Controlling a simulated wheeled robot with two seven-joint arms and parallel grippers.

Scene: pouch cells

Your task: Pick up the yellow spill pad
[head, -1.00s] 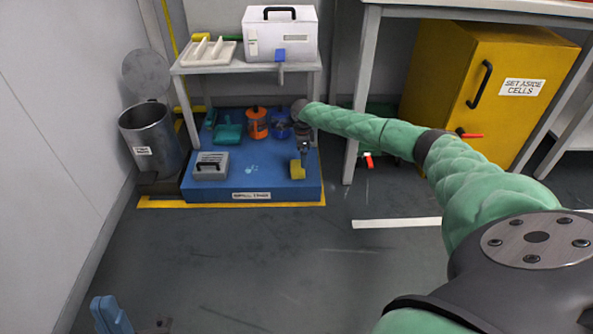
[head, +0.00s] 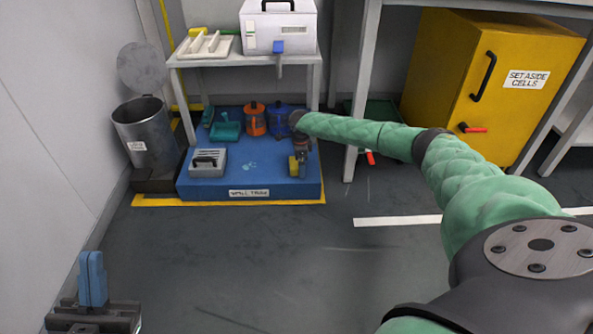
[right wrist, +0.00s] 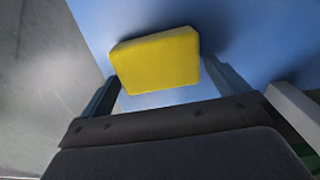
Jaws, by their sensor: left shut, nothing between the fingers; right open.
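The yellow spill pad (head: 292,167) is at the right front of the blue spill tray (head: 240,188), partly covered by my right gripper (head: 302,166) in the head view. In the right wrist view the pad is a rounded yellow block (right wrist: 158,62) over blue, lying between the two spread fingers of my right gripper (right wrist: 163,82). That gripper is open; I cannot tell whether a finger touches the pad. My left gripper (head: 92,278) is at the bottom left of the head view, shut and empty, far from the pad.
The tray also holds a grey case (head: 208,161), a teal scoop (head: 225,127), an orange jar (head: 253,120) and a blue jar (head: 279,118). A shelf (head: 205,61) stands above its back. A metal bin (head: 145,130) is left. The floor in front is clear.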

